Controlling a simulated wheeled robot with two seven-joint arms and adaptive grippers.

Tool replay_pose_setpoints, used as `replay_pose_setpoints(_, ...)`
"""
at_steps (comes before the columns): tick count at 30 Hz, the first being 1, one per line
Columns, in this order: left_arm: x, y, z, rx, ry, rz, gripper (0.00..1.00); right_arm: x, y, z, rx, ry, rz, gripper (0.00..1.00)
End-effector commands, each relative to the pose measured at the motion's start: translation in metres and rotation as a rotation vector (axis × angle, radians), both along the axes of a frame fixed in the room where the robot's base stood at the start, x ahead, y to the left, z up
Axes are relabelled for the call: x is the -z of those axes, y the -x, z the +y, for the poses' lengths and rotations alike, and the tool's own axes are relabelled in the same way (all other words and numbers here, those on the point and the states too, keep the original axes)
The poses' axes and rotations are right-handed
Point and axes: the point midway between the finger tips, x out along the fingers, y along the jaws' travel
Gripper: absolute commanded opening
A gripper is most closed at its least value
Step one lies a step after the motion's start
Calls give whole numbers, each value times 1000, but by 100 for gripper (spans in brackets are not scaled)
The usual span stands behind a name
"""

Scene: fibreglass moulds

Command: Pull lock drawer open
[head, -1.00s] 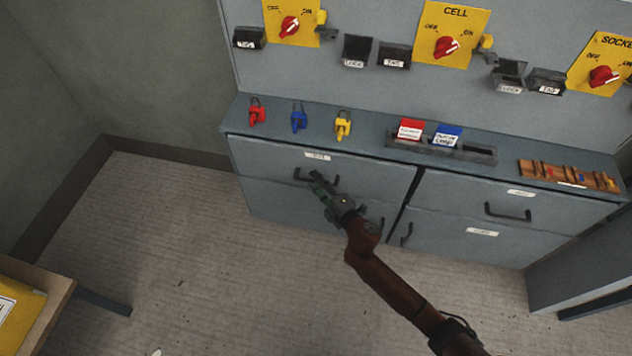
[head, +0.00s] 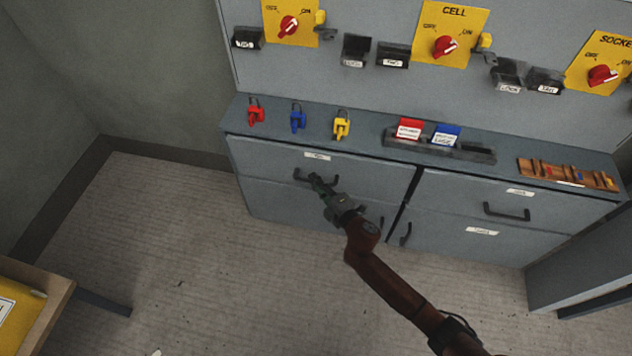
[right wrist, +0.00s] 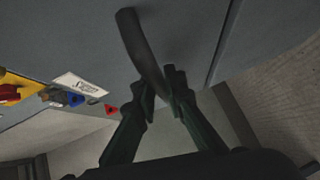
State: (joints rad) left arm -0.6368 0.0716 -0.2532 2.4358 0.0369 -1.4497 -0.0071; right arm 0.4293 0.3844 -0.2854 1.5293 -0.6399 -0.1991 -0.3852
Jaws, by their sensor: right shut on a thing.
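The lock drawer (head: 270,154) is the upper left drawer of the grey cabinet, with a small white label whose text I cannot read. It looks closed, its front flush with the cabinet. Its dark bar handle (head: 302,175) also shows in the right wrist view (right wrist: 141,45). My right gripper (head: 315,182) is at the right part of this handle. In the right wrist view its two fingers (right wrist: 160,88) are shut around the end of the bar. The fingers hide that end of the handle. My left gripper is not in view.
Red (head: 256,115), blue (head: 298,121) and yellow (head: 341,126) padlocks stand on the ledge above the drawer. A tag tray (head: 480,154) and a wooden rack (head: 535,171) are farther right. A table (head: 62,290) stands at lower left.

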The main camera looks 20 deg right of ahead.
Motion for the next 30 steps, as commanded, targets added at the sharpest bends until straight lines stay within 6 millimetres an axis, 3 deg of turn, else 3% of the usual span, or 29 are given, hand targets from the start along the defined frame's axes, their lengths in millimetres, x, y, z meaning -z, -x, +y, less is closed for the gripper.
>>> replay_pose_setpoints(11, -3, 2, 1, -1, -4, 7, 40, 0, 5, 3, 1, 0, 2, 0)
replay_pose_setpoints(18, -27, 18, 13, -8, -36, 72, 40, -1, 29, 19, 1, -3, 3, 0)
replay_pose_setpoints(30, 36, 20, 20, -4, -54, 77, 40, -1, 86, 58, 1, -4, 3, 0)
